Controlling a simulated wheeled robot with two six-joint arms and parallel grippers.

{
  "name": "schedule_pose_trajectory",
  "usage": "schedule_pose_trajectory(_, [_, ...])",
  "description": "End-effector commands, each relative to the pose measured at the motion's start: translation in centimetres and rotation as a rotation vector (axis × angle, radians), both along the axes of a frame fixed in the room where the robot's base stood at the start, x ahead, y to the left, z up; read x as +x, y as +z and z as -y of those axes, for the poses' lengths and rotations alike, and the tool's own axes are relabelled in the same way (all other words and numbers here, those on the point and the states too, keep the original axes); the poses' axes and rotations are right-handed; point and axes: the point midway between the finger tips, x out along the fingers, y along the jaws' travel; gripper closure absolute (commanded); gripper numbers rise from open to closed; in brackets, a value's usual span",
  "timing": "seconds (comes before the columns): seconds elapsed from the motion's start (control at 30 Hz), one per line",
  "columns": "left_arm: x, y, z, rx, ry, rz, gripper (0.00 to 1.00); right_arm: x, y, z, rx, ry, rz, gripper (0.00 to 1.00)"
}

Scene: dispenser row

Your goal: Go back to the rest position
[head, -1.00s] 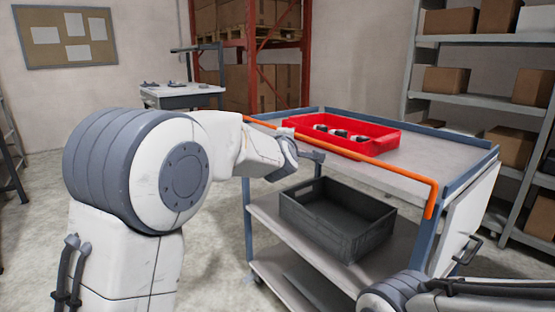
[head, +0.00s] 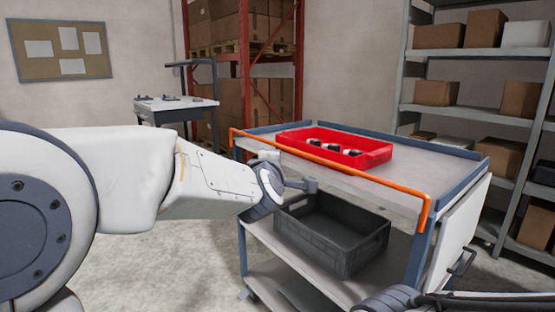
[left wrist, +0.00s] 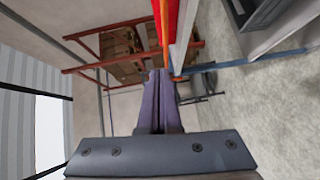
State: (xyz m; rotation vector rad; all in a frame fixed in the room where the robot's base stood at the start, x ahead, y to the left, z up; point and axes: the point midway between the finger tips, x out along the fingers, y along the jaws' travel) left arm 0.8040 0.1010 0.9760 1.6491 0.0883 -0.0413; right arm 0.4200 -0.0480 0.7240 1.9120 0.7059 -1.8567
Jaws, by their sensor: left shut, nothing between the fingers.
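My left arm reaches in from the left of the head view. Its gripper (head: 308,185) is near the cart's front side, below the orange handle bar. In the left wrist view its fingers (left wrist: 158,78) are together with nothing between them. Only a part of my right arm shows at the bottom right of the head view, and its gripper is out of sight.
A cart (head: 405,200) holds a red bin (head: 375,157) with several dark and white items on top and a dark crate (head: 355,255) below. Its orange bar (head: 330,163) runs along the front. Shelving (head: 405,70) stands at right, a workbench (head: 165,110) behind.

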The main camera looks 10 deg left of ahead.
Motion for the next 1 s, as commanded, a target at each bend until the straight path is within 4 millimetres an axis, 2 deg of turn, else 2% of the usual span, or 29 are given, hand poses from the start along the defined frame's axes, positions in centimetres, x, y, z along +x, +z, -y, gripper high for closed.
schedule_pose_trajectory(0.07, [-0.4,-0.6,0.9,0.027,-0.033,-0.023,1.0,0.0,0.0,0.0,0.0,0.0,0.0,0.34])
schedule_pose_trajectory(0.13, [-1.3,-1.9,2.6,0.086,-0.101,-0.074,1.0,0.0,0.0,0.0,0.0,0.0,0.0,0.34])
schedule_pose_trajectory(0.23, [-4.2,-5.2,6.4,0.239,-0.274,-0.189,1.0,0.0,0.0,0.0,0.0,0.0,0.0,0.34])
schedule_pose_trajectory(0.33, [-9.1,-9.5,10.1,0.449,-0.503,-0.321,1.0,0.0,0.0,0.0,0.0,0.0,0.0,0.34])
schedule_pose_trajectory(0.4, [-13.2,-12.7,11.8,0.604,-0.671,-0.408,1.0,0.0,0.0,0.0,0.0,0.0,0.0,0.34])
schedule_pose_trajectory(0.47, [-16.9,-15.2,12.6,0.73,-0.819,-0.474,1.0,0.0,0.0,0.0,0.0,0.0,0.0,0.34])
schedule_pose_trajectory(0.5, [-19.4,-16.8,12.8,0.815,-0.914,-0.514,1.0,0.0,0.0,0.0,0.0,0.0,0.0,0.34])
schedule_pose_trajectory(0.6, [-25.0,-19.9,12.2,1.006,-1.13,-0.597,1.0,0.0,0.0,0.0,0.0,0.0,0.0,0.34])
schedule_pose_trajectory(0.8, [-33.8,-23.8,8.6,1.304,-1.487,-0.72,1.0,0.0,0.0,0.0,0.0,0.0,0.0,0.34])
schedule_pose_trajectory(0.93, [-38.4,-25.2,5.4,1.465,-1.698,-0.789,1.0,0.0,0.0,0.0,0.0,0.0,0.0,0.34])
schedule_pose_trajectory(1.0, [-38.5,-22.7,5.3,1.472,-1.708,-0.793,1.0,0.0,2.5,0.0,-0.001,0.0,-0.001,0.34])
